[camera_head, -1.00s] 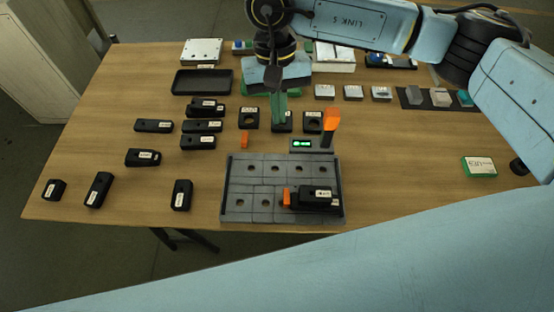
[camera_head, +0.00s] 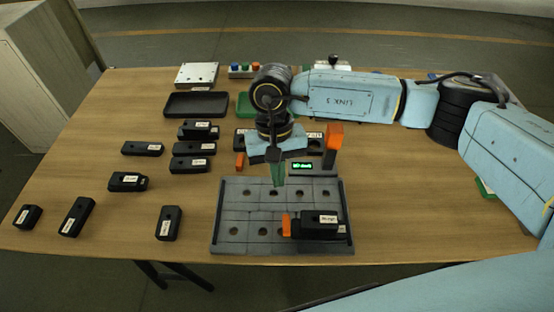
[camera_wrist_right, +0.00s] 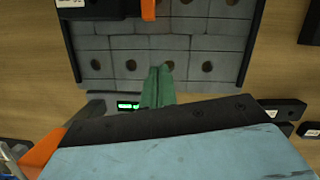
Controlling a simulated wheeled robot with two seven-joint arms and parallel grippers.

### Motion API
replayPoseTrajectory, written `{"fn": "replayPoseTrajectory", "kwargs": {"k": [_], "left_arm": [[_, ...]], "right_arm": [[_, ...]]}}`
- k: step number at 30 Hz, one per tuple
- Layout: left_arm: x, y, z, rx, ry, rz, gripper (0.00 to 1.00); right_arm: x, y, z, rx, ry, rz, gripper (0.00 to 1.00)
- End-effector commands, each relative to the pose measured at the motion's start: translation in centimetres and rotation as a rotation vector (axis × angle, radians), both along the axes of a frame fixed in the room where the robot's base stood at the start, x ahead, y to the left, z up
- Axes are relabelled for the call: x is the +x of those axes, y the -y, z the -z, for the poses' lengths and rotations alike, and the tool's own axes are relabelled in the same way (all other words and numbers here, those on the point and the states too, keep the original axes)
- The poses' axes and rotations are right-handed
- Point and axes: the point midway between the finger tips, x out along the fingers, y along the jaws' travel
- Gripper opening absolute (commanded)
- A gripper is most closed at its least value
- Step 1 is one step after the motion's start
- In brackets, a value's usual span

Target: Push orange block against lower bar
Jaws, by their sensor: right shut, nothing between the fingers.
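The orange block (camera_head: 286,225) stands on the grey holed plate (camera_head: 233,215), touching or very close to the left end of a labelled black block (camera_head: 318,228). In the right wrist view the orange block (camera_wrist_right: 148,10) shows at the top edge, partly cut off. A dark bar (camera_head: 235,250) runs along the plate's near edge; I cannot tell whether the orange block touches it. My right gripper (camera_head: 278,178), with green fingers, is shut and empty above the far part of the plate. Its fingers (camera_wrist_right: 160,82) point toward the plate in the wrist view. My left gripper is out of view.
An orange-topped post (camera_head: 334,137) and a small green display (camera_head: 303,166) stand behind the plate. A small orange piece (camera_head: 240,160) lies near the plate's far left corner. Several black blocks (camera_head: 128,181) lie left.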

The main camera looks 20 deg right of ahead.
Motion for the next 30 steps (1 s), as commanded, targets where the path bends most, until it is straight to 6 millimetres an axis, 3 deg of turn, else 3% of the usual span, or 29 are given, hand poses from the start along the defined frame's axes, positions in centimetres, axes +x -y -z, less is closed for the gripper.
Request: {"fn": "replayPoseTrajectory", "kwargs": {"k": [4,13,30], "left_arm": [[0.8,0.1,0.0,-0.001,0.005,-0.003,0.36],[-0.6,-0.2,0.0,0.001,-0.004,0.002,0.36],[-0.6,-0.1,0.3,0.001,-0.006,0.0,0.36]], "right_arm": [[-0.9,-0.1,3.3,0.0,-0.003,-0.001,0.0],[-4.3,-0.2,3.1,0.001,-0.001,-0.001,0.0],[-5.0,-0.7,3.2,0.001,0.001,-0.01,0.0]]}}
